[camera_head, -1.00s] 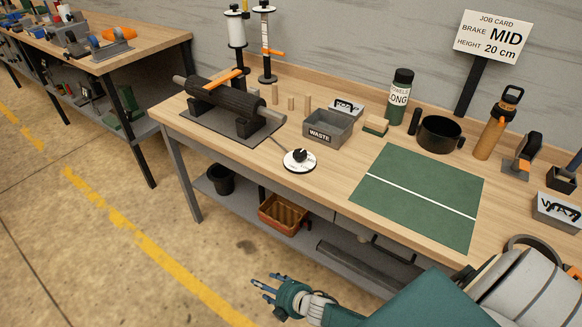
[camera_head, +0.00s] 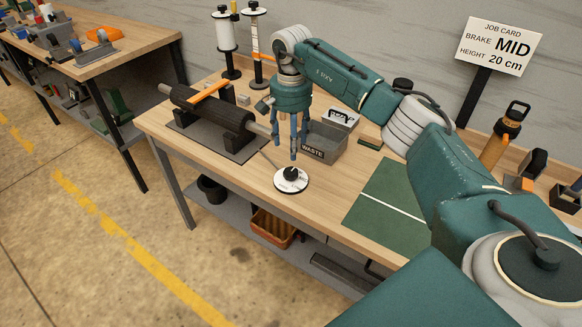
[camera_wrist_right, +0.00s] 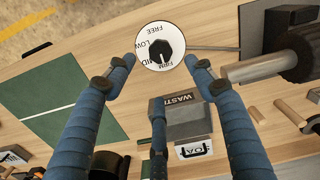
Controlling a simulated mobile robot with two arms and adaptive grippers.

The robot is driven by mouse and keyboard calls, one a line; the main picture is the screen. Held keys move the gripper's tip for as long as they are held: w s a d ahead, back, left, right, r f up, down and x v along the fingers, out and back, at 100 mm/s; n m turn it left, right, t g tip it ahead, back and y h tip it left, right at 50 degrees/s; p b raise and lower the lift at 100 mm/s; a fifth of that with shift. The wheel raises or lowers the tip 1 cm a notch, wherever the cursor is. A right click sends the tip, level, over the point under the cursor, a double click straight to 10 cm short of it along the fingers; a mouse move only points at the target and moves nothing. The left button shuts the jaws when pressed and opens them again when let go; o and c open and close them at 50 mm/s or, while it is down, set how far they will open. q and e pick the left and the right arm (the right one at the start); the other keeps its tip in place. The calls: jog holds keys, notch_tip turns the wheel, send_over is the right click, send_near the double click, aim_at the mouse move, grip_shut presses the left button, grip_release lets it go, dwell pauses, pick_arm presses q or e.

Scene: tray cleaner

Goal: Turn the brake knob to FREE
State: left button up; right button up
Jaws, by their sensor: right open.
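The brake knob (camera_head: 291,175) is a black pointer knob on a round white dial (camera_head: 283,186) near the table's front edge. In the right wrist view the knob (camera_wrist_right: 161,54) is in the middle of the dial, whose marks read FREE, LOW, MID and FIRM. Its pointer is at the FIRM side, close to MID; the exact setting is hard to tell. My right gripper (camera_head: 290,150) points down just above and behind the knob. Its fingers are open and apart from the dial in the right wrist view (camera_wrist_right: 160,75). My left gripper is not in view.
A black roller (camera_head: 212,115) on a dark base stands left of the dial. The grey WASTE bin (camera_head: 325,145) is close behind my right gripper. A green mat (camera_head: 390,205) lies to the right. A job card (camera_head: 500,45) reads brake MID, height 20 cm.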

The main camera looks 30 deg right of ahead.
aim_at(291, 172)
notch_tip(291, 172, down, 10)
jog(key=shift+a+r+p, duration=0.1)
jog(key=shift+r+p, duration=0.15)
jog(key=shift+p, duration=0.85)
jog(key=shift+f, duration=0.5)
jog(key=c, duration=1.1)
